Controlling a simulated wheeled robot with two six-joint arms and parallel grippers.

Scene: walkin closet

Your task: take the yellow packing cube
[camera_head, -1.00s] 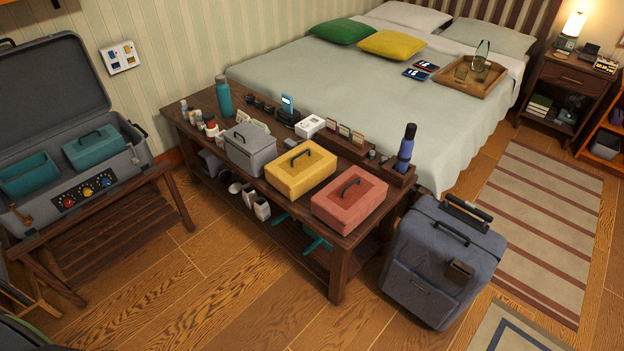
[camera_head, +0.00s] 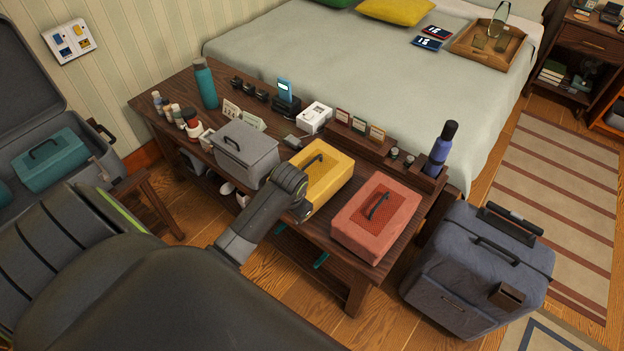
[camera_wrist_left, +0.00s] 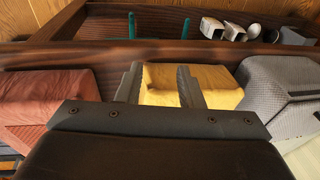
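The yellow packing cube (camera_head: 328,171) sits on the dark wooden bench (camera_head: 310,222), between a grey cube (camera_head: 247,150) and a red cube (camera_head: 377,218). My left arm covers its near left part in the head view. In the left wrist view the yellow cube (camera_wrist_left: 217,84) lies ahead of my left gripper (camera_wrist_left: 158,74). That gripper is open, its two fingers apart with nothing held between them. The fingers sit toward the left part of the cube; I cannot tell whether they touch it. My right gripper is not in view.
Bottles (camera_head: 205,84), small items and a phone stand (camera_head: 286,96) line the bench's back. A blue suitcase (camera_head: 478,270) stands right of the bench. An open case (camera_head: 75,190) with teal cubes is at left. The bed (camera_head: 340,55) is behind.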

